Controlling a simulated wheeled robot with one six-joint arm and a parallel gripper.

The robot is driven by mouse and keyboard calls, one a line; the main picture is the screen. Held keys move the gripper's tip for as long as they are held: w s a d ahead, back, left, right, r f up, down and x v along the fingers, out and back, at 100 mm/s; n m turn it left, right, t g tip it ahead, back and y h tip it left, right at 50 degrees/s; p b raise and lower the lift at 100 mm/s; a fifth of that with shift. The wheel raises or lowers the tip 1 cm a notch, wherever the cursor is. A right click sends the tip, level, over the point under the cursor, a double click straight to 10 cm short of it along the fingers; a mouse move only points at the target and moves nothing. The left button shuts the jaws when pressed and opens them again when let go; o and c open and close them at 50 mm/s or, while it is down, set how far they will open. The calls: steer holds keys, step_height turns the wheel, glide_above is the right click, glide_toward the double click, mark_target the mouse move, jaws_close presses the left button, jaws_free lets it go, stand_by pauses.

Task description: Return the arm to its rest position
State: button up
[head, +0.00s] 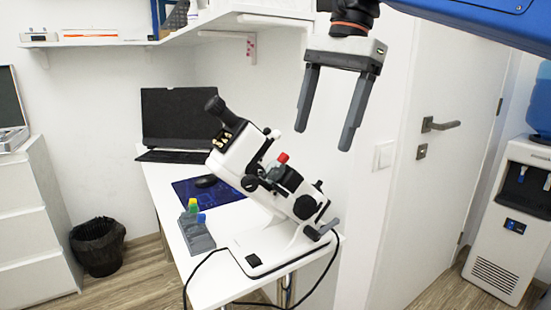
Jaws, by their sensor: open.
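My gripper (327,112) hangs from my arm at the upper right of the head view. Its two grey fingers point down and are spread apart, with nothing between them. It is in the air, above and to the right of a white optical instrument (293,235) on the white desk (212,290). The gripper looks clear of the instrument, and its exact distance cannot be told from this one view. My blue arm link enters from the top right corner.
A grey holder (197,237) with yellow- and blue-topped pieces stands left of the instrument. A red-topped piece (282,158) sits on the instrument. A laptop (180,115) is behind. A shelf (225,22), door (440,130) and water dispenser (512,215) surround the area. A black cable (215,256) crosses the desk.

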steer(key=s+d+f+n+t+h, duration=0.1)
steer(key=s+d+f+n, duration=0.2)
steer(key=f, duration=0.9)
steer(key=s+d+f+n+t, duration=0.2)
steer(key=s+d+f, duration=0.3)
steer(key=d+f, duration=0.5)
steer(key=s+d+f+n+t+h, duration=0.1)
steer(key=d+f+n, duration=0.4)
steer(key=f, duration=0.9)
steer(key=s+d+t, duration=0.1)
steer(key=s+d, duration=0.1)
steer(key=shift+s+d+h, duration=0.2)
steer(key=shift+s+h, duration=0.1)
steer(key=shift+s, duration=0.1)
